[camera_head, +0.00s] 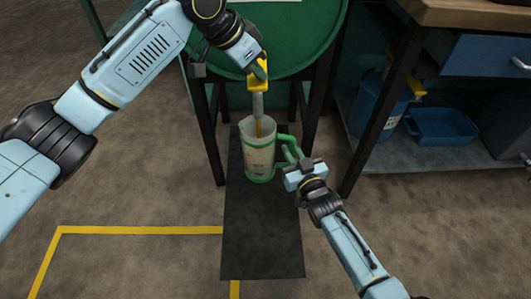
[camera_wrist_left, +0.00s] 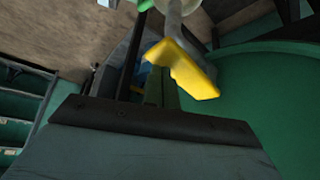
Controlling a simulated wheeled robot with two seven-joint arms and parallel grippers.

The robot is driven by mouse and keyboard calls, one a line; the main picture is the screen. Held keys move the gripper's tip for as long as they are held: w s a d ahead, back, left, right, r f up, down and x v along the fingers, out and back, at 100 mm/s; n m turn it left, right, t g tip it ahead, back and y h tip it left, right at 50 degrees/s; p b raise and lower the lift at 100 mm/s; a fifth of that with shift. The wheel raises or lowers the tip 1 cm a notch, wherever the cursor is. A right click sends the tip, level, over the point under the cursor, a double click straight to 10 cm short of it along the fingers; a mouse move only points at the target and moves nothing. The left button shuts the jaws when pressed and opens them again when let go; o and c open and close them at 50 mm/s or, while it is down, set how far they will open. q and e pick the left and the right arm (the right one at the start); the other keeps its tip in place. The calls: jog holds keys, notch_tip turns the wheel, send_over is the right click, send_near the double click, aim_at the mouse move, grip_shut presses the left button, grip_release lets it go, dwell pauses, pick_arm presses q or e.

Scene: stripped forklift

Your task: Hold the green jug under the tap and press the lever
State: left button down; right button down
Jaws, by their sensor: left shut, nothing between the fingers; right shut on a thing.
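The green jug (camera_head: 259,160), with a pale translucent body and green base and handle, is upright under the tap (camera_head: 258,103). A thin amber stream (camera_head: 259,128) runs from the tap's spout into the jug's open top. My right gripper (camera_head: 292,160) is shut on the jug's green handle at its right side. The yellow lever (camera_head: 257,77) is at the top of the tap. My left gripper (camera_head: 260,68) is shut and empty, at the lever and seemingly touching it. In the left wrist view the lever (camera_wrist_left: 185,68) lies just beyond the fingers (camera_wrist_left: 161,88).
A large green drum (camera_head: 285,35) stands on a dark frame behind the tap. A black mat (camera_head: 262,235) lies on the floor below. At right, a workbench (camera_head: 470,12) has a blue container (camera_head: 372,110) and blue tray (camera_head: 440,128) on its lower shelf. Floor at left is clear.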

jog(key=shift+r, duration=0.15)
pick_arm(q)
jog(key=shift+r, duration=2.5)
jog(key=shift+f, duration=0.15)
jog(key=shift+f, duration=2.4)
jog(key=shift+r, duration=2.5)
pick_arm(e)
jog(key=shift+w, duration=0.1)
